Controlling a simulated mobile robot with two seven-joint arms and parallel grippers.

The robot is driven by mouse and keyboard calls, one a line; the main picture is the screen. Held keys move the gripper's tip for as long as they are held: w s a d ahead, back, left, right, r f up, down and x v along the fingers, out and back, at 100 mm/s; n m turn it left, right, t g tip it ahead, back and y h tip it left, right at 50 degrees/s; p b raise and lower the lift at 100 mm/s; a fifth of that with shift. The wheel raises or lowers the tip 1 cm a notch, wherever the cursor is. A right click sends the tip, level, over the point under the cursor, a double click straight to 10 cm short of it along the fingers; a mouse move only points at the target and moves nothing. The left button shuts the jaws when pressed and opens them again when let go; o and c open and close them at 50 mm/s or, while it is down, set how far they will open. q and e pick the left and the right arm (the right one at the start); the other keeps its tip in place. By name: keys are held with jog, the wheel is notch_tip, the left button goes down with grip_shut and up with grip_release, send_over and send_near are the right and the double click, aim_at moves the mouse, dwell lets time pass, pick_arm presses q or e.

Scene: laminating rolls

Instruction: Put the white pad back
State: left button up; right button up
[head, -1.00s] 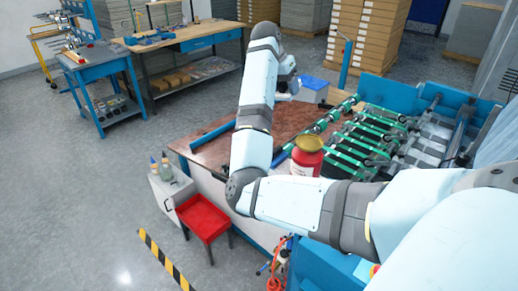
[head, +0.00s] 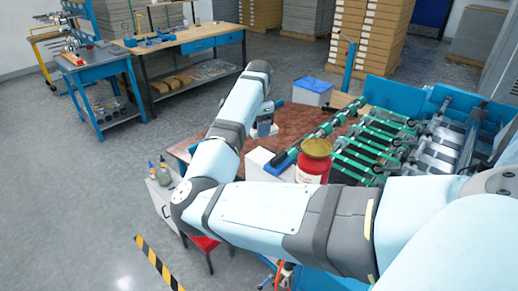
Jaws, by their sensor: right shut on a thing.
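My right arm reaches in from the right and bends up over the brown tabletop (head: 301,119). My right gripper (head: 265,128) points down above that tabletop, small and partly hidden by its own wrist. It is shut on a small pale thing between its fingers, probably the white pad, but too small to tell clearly. A whitish block (head: 260,163) with a blue piece beside it shows behind my forearm, left of the red jar. My left gripper is not in view.
A red jar with a yellowish lid (head: 315,160) stands close to my forearm. Green rollers (head: 372,140) fill the machine at the right. A white box with a blue lid (head: 312,92) stands at the back. A red stool (head: 206,243) is below my elbow.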

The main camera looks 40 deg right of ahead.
aim_at(259, 155)
notch_tip(259, 155, down, 9)
jog(key=shift+r, duration=0.1)
jog(key=shift+c, duration=0.3)
jog(key=o, duration=0.9)
notch_tip(259, 155, up, 12)
jog(key=shift+r, duration=0.1)
dwell(0.3)
